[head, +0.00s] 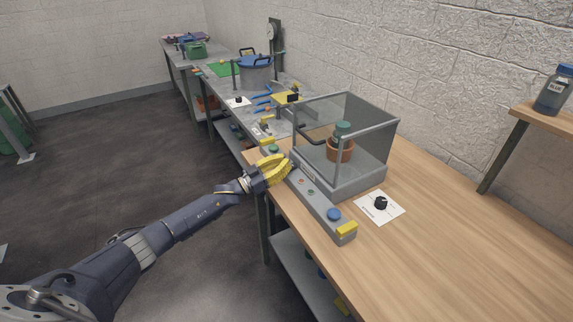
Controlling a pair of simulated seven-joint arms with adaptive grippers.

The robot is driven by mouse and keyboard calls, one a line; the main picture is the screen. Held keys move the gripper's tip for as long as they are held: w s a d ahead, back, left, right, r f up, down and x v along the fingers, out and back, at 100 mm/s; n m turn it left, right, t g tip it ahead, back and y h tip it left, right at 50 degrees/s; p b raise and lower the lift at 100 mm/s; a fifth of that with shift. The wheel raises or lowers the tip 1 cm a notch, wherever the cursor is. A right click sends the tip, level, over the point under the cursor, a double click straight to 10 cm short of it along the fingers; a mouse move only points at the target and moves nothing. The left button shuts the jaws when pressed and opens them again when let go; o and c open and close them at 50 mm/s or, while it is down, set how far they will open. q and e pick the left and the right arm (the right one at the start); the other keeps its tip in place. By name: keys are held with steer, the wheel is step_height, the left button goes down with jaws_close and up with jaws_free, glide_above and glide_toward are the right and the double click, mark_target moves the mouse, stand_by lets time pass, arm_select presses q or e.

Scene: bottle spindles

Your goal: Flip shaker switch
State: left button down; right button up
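A black rotary knob (380,203) stands on a white card (366,211) on the wooden bench, right of the clear box; the card's lettering is too small to read. A grey control bar (320,207) runs along the bench's front edge, with a blue button (334,214), small red and green spots and yellow end pieces. Which of these is the shaker switch I cannot tell for sure. My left gripper (286,168), with yellow fingers, is over the bar's far half, by the box's front left corner. Its opening and any contact are unclear. My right gripper is out of view.
A wooden shelf (543,118) with a dark bottle (553,90) is at the right. The wooden bench (440,255) is bare at front right. More cluttered benches stand behind.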

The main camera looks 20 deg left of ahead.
arm_select(q)
step_height(320, 180, up, 3)
steer(key=shift+s+a, duration=0.1)
steer(key=shift+s, duration=0.05)
steer(key=s+a+f, duration=0.1)
steer(key=s, duration=0.1)
steer(key=s+a+f, duration=0.1)
steer(key=a, duration=0.1)
steer(key=s+a+f, duration=0.1)
steer(key=s+f, duration=0.1)
steer(key=shift+s+a, duration=0.25)
steer(key=shift+s, duration=0.05)
steer(key=shift+s+a+f, duration=0.5)
steer(key=shift+s, duration=0.1)
